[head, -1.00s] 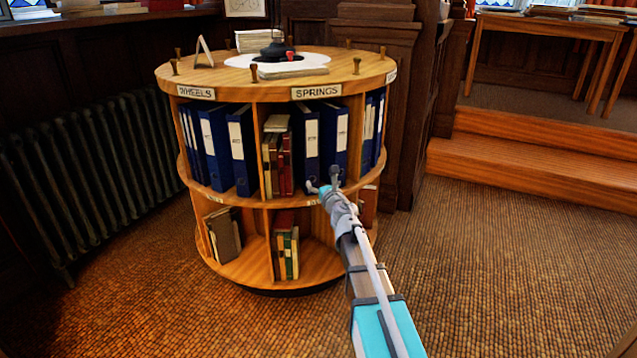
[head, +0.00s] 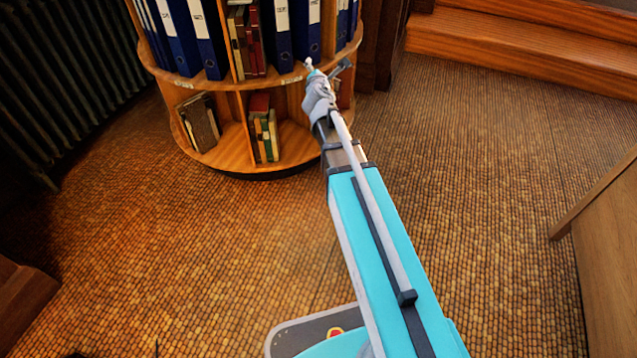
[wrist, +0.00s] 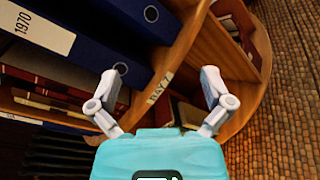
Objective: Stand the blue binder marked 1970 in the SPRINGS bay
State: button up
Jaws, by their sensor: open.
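The blue binder marked 1970 shows its white label at the upper left of the wrist view (wrist: 62,52). In the head view it seems to be the left one (head: 277,38) of two blue binders, upright between books and the second binder (head: 307,30) on the upper shelf. The SPRINGS sign is above the picture now; the earlier head frame has it over this bay. My gripper (head: 328,68) is in front of the shelf edge, right of the binder. In the wrist view my gripper (wrist: 163,92) is open, with nothing between its fingers.
Books (head: 246,42) stand left of the binders. More blue binders (head: 182,38) fill the bay to the left. The lower shelf (head: 292,145) holds a few books. A shelf-edge label (wrist: 159,88) lies beyond my fingers. Steps (head: 520,50) rise at the right; carpet (head: 450,150) is clear.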

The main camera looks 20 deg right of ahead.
jog(key=s+f+m+g, duration=0.9)
jog(key=s+f+m, duration=0.2)
jog(key=s+m, duration=0.4)
jog(key=s+a+f+m+g+y, duration=0.2)
jog(key=s+a+m+g, duration=0.1)
jog(key=s, duration=0.4)
jog(key=s+a+f+m+g+y, duration=0.2)
jog(key=s+a+f+m+g, duration=0.1)
jog(key=s, duration=0.4)
jog(key=a+m+g, duration=0.1)
jog(key=a+m, duration=0.1)
jog(key=shift+a+f+m+y, duration=0.15)
jog(key=shift+f+m+y, duration=0.05)
jog(key=shift+m+y, duration=0.1)
jog(key=shift+r, duration=0.1)
notch_tip(320, 180, up, 42)
jog(key=p, duration=4.1)
jog(key=shift+f+p, duration=0.2)
jog(key=shift+p, duration=0.15)
